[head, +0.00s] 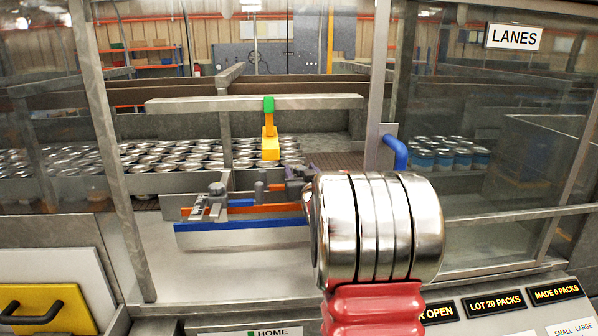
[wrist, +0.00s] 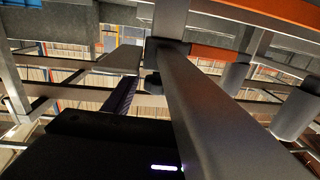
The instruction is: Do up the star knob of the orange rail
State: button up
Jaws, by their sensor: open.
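The orange rail (head: 270,209) runs across the lane front in the head view, above a blue rail (head: 240,226). A grey knob (head: 217,188) stands on a clamp near its left end, and a grey post (head: 260,188) is further right. My gripper (head: 294,184) is a small dark shape by the rail's right part, mostly hidden behind my red and silver arm. It is open, with nothing seen held. The wrist view shows an orange strip (wrist: 280,12) at the top right and a dark finger (wrist: 122,95). I cannot make out a star knob there.
A grey bar (wrist: 215,110) crosses close to the wrist camera. A metal crossbar (head: 330,103) carries a yellow piece (head: 270,145) above the rails. Many cans (head: 180,155) fill the lanes behind. A blue handle (head: 396,152) and glass panel stand right.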

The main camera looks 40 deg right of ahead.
jog(key=shift+w+d, duration=0.2)
jog(key=shift+w, duration=0.15)
jog(key=c, duration=1.1)
